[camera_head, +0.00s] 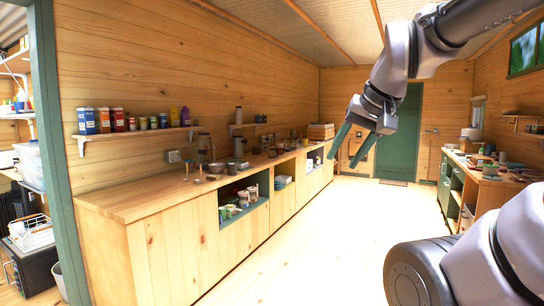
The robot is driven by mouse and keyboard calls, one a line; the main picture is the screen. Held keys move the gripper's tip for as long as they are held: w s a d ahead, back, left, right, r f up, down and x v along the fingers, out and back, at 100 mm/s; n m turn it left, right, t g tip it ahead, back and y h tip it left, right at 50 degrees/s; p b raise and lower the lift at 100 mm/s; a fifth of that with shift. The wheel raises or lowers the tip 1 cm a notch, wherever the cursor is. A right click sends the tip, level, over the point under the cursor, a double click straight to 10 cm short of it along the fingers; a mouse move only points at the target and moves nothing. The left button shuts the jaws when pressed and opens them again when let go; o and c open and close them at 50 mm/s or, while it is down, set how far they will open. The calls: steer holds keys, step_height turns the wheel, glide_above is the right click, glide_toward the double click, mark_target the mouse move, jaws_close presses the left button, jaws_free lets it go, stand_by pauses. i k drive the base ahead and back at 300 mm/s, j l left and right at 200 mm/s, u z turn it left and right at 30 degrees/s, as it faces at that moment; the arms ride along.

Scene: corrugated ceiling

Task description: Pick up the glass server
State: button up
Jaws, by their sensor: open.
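My gripper (342,161) hangs in the air at the upper middle right of the head view. Its two green fingers are apart, with nothing between them. A tall, clear-looking vessel (204,148) stands upright on the long wooden counter (125,203) at the left. It may be the glass server, but it is too small to tell. My gripper is well to its right and apart from it. A small shiny pot (216,168) stands just in front of it.
A wall shelf (135,132) with several cans and boxes runs above the counter. An open cubby (245,208) with dishes is in the counter front. Another cluttered counter (464,158) stands at the right. The floor (300,245) between is clear.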

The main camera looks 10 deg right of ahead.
mark_target(271, 152)
steer(key=i+l+z, duration=0.1)
steer(key=i+z, duration=0.3)
steer(key=i, duration=0.35)
steer(key=i+j+z, duration=0.15)
steer(key=i+z, duration=0.25)
steer(key=i, duration=1.4)
steer(key=i+z, duration=0.1)
steer(key=i, duration=0.95)
steer(key=i+j+u, duration=0.2)
steer(key=i, duration=0.5)
steer(key=i+l+u, duration=0.2)
steer(key=i, duration=0.45)
steer(key=i+u, duration=0.25)
steer(key=i, duration=0.45)
steer(key=i+l, duration=0.1)
steer(key=i, duration=0.55)
steer(key=i+u, duration=0.1)
steer(key=i, duration=0.55)
steer(key=i+u, duration=0.3)
steer(key=i, duration=0.4)
